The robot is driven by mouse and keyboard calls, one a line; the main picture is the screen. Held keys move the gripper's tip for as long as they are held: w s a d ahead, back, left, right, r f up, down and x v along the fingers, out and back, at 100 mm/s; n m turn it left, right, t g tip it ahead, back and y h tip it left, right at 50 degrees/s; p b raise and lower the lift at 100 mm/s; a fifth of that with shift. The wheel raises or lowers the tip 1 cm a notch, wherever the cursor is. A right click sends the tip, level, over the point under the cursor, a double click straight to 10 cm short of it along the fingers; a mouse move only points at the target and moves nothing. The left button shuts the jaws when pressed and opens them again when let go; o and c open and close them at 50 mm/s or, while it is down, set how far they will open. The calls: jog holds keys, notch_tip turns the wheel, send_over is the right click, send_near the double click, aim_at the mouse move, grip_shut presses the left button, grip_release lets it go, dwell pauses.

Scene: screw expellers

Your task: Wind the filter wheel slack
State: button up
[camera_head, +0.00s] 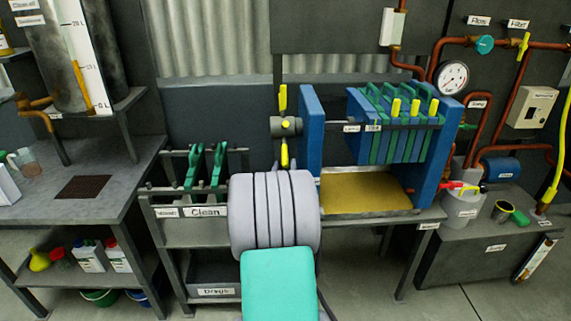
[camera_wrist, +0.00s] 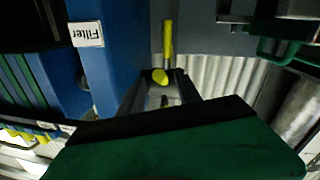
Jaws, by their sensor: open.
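The filter wheel (camera_head: 287,127) is a dark grey hub with yellow handles, one pointing up (camera_head: 283,98) and one down (camera_head: 284,152). It sits at the left of the blue end plate (camera_head: 311,130) of the filter press. In the wrist view, a yellow handle (camera_wrist: 167,42) and a rounded yellow end (camera_wrist: 160,76) show beyond my open gripper (camera_wrist: 160,92). The yellow end appears between the fingers; I cannot tell whether they touch it. In the head view my pale arm hides most of the gripper, just below the wheel's lower handle.
Green-handled plates stand on a rack (camera_head: 205,212) labelled Clean at left. A yellowish tray (camera_head: 366,192) lies under the press. Blue and green plates (camera_head: 395,125) hang at the press's right. A pressure gauge (camera_head: 453,78) and copper pipes are beyond. The blue end plate is close beside my gripper.

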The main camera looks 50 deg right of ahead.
jog(key=x, duration=0.3)
jog(key=shift+w+d, duration=0.2)
jog(key=shift+d, duration=0.05)
grip_shut()
dwell(1.2)
